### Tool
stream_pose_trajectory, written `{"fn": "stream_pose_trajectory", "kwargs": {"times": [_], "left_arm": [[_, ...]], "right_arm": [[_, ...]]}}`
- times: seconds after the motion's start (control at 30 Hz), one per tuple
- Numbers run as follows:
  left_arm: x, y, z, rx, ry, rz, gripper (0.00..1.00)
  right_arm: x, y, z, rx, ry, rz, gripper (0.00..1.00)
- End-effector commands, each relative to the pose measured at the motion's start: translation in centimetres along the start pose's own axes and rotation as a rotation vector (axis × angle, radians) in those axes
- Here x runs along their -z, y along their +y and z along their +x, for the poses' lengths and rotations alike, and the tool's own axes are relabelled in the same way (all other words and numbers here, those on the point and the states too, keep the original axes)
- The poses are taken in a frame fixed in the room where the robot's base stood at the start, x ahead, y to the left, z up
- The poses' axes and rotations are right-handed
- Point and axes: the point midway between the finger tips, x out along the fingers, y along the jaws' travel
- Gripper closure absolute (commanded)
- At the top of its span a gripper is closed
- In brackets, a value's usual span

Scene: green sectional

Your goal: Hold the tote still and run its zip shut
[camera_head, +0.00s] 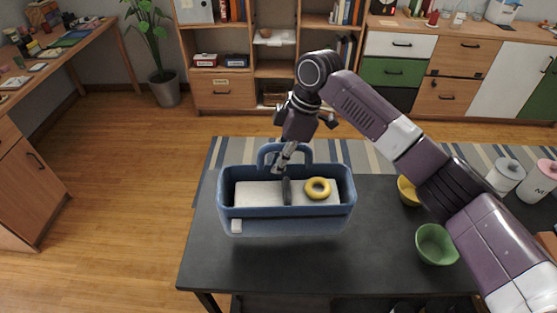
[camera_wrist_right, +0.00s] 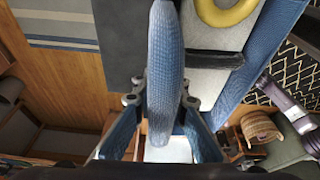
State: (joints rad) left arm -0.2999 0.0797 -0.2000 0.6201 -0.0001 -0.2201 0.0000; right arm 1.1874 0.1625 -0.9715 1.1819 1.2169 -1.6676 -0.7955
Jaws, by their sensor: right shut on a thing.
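The blue tote (camera_head: 290,222) is at the table's middle in the head view. Its top is open, showing pale contents, a yellow ring (camera_head: 318,188) and a dark divider or strap (camera_head: 287,191). A small white tab (camera_head: 236,226) is on its front left. I cannot make out a zip. My right gripper (camera_head: 283,160) is at the tote's far-side handle (camera_head: 265,153). In the right wrist view, my right gripper (camera_wrist_right: 160,102) is shut on this blue handle (camera_wrist_right: 162,70), with a finger on each side. I cannot tell whether the tote rests on the table. My left gripper is not in view.
The dark table (camera_head: 212,262) has bare room left of and in front of the tote. A green bowl (camera_head: 436,245) and a yellow bowl (camera_head: 408,190) stand to the right, near my right arm. White (camera_head: 505,176) and pink (camera_head: 540,181) canisters are at the far right.

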Motion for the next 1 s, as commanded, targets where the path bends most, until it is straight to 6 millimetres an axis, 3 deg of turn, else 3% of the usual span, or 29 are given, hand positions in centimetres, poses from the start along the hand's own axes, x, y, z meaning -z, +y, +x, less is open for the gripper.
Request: {"fn": "stream_pose_trajectory", "kwargs": {"times": [1.0], "left_arm": [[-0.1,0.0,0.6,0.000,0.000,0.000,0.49]], "right_arm": [[-0.7,0.0,2.6,-0.001,0.002,0.000,1.00]]}}
